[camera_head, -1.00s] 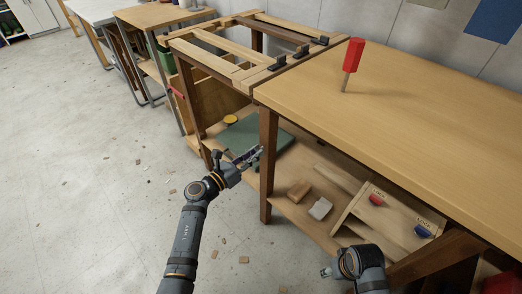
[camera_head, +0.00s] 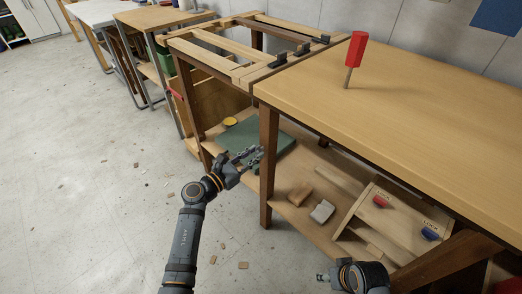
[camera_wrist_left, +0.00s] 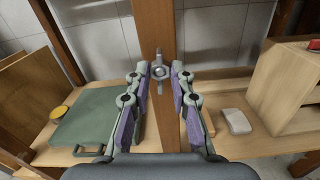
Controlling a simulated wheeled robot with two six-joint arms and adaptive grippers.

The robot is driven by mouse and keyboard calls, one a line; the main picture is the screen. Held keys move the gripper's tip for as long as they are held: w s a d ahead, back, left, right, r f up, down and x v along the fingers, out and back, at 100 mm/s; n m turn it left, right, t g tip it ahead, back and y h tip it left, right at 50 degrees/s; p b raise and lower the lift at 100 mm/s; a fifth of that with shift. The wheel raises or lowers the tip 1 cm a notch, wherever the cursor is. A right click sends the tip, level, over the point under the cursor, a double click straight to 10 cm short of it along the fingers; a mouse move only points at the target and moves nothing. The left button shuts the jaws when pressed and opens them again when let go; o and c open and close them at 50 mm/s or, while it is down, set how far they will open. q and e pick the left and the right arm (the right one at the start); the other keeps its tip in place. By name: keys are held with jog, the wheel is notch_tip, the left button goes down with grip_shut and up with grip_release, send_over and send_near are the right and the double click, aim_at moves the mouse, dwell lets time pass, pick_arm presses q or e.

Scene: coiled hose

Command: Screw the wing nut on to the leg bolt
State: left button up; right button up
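In the left wrist view a grey metal wing nut (camera_wrist_left: 159,71) sits against the front face of the brown wooden leg (camera_wrist_left: 153,22), its wings one above the other. The bolt is hidden behind it or too small to tell. My left gripper (camera_wrist_left: 159,77) is open, with one purple-padded finger on each side of the wing nut and a gap to both. In the head view my left gripper (camera_head: 257,154) is just left of the leg (camera_head: 268,135). My right gripper (camera_head: 323,277) is low in the head view, too small to read.
The workbench top (camera_head: 430,120) holds a red-handled tool (camera_head: 354,56). The lower shelf holds a green case (camera_head: 240,138), two small blocks (camera_head: 299,194) and a wooden box (camera_head: 385,217) with red and blue knobs. Open floor (camera_head: 90,200) lies at left.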

pick_arm(q)
jog(key=o, duration=0.6)
jog(key=shift+v, duration=3.55)
